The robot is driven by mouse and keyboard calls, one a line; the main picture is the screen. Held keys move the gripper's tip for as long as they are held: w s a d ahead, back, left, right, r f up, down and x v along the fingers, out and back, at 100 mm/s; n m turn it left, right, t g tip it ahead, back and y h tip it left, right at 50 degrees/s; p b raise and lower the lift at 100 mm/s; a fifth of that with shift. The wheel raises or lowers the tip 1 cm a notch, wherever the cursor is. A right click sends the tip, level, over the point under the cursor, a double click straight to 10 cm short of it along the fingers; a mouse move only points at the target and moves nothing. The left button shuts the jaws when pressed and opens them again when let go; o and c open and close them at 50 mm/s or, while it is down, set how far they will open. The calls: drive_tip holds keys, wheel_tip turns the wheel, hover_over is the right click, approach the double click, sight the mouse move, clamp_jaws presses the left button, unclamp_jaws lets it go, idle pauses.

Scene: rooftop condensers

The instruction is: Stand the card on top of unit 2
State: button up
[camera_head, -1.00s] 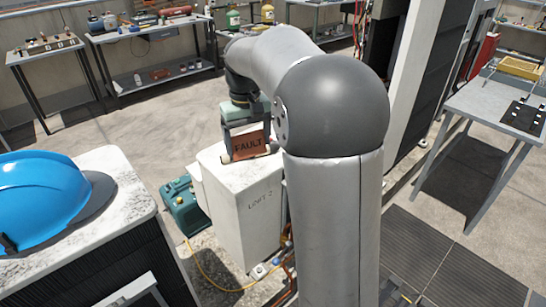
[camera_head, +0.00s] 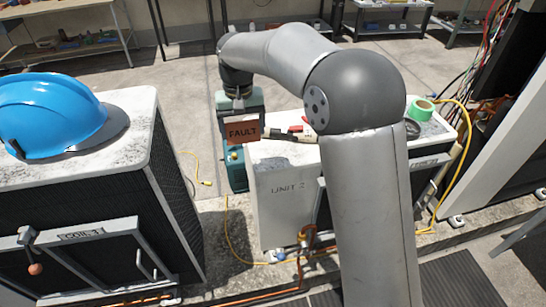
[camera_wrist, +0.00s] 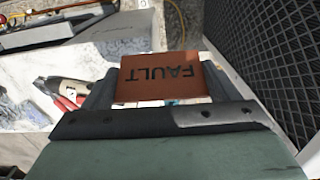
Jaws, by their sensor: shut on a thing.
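The card is an orange-brown plate with "FAULT" in black (camera_head: 243,132); it also fills the middle of the wrist view (camera_wrist: 172,78). My gripper (camera_head: 241,115) is shut on the card; its dark fingers (camera_wrist: 160,88) flank it in the wrist view. Unit 2 is the white box marked "UNIT 2" (camera_head: 285,200), with a white, worn top. The card is held up at the left end of that top in the head view, looking clear of the surface. My arm hides part of the top. In the wrist view a pale top (camera_wrist: 132,50) lies left of and below the card.
On unit 2's top lie red-handled pliers (camera_head: 300,128), a tan-and-black tool (camera_wrist: 68,92) and green tape (camera_head: 420,109). A blue hard hat (camera_head: 50,115) sits on the neighbouring unit at left (camera_head: 140,110). A teal machine (camera_head: 236,168) stands between them. A yellow cable (camera_head: 228,225) crosses the floor.

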drive_tip(key=a, duration=0.1)
drive_tip(key=a+f, duration=0.1)
drive_tip(key=shift+s+a, duration=0.35)
drive_tip(key=w+d+f, duration=0.2)
drive_tip(key=d, duration=0.1)
drive_tip(key=w+d+f+p, duration=0.1)
drive_tip(key=w+d+f, duration=0.2)
drive_tip(key=w+d+f+p, duration=0.1)
drive_tip(key=w+d+f, duration=0.2)
drive_tip(key=shift+d+f, duration=0.1)
drive_tip(key=shift+w+d+f, duration=0.35)
drive_tip(key=shift+d+f, duration=0.1)
drive_tip(key=shift+f, duration=0.2)
drive_tip(key=shift+w+d+f, duration=0.1)
drive_tip(key=shift+w+f, duration=0.05)
drive_tip(key=shift+f, duration=1.6)
